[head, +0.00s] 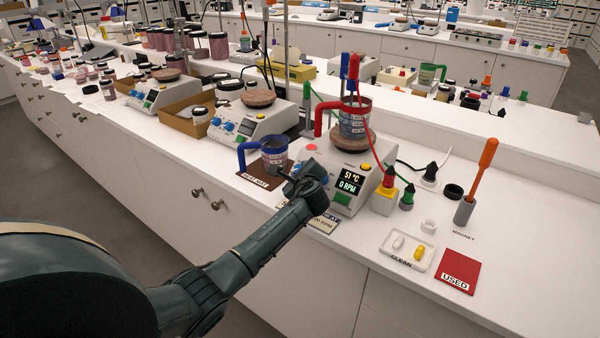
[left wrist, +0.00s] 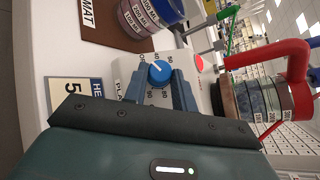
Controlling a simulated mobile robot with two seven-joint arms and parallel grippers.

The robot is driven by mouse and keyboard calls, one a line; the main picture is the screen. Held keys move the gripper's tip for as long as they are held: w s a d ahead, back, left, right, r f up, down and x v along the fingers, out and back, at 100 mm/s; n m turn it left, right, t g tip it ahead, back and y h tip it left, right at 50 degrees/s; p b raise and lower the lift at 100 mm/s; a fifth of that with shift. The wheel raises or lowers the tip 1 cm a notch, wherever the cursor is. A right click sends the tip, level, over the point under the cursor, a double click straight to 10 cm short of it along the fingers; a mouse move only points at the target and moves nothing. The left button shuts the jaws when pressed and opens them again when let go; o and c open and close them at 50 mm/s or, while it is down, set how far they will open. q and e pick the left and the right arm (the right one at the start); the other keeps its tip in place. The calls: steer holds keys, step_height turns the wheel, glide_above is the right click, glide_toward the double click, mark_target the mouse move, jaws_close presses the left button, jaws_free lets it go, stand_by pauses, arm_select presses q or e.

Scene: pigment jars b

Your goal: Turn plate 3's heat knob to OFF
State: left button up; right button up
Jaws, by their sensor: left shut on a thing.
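The hotplate (head: 322,158) stands at the front of the bench. Its display (head: 348,184) reads 51 °C and 0 RPM. My left gripper (head: 312,172) is at its front-left face and hides the knob in the head view. In the left wrist view, the blue knob (left wrist: 160,72) sits between the fingers of the left gripper (left wrist: 160,85), which is shut on it. Numbers ring the knob, and its pale mark points toward the upper left of that view. The plate number cannot be read. My right gripper is not in view.
A red-handled beaker (head: 354,120) stands on the hotplate with probes and a red cable. A blue-handled beaker (head: 275,156) is on a brown mat (head: 252,181) just left. A red button (head: 311,147), a clean tray (head: 389,252) and a red used mat (head: 462,274) are nearby.

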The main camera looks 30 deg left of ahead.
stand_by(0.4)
arm_select(q)
steer(key=o, duration=1)
steer(key=v, duration=1.3)
steer(key=shift+b, duration=0.3)
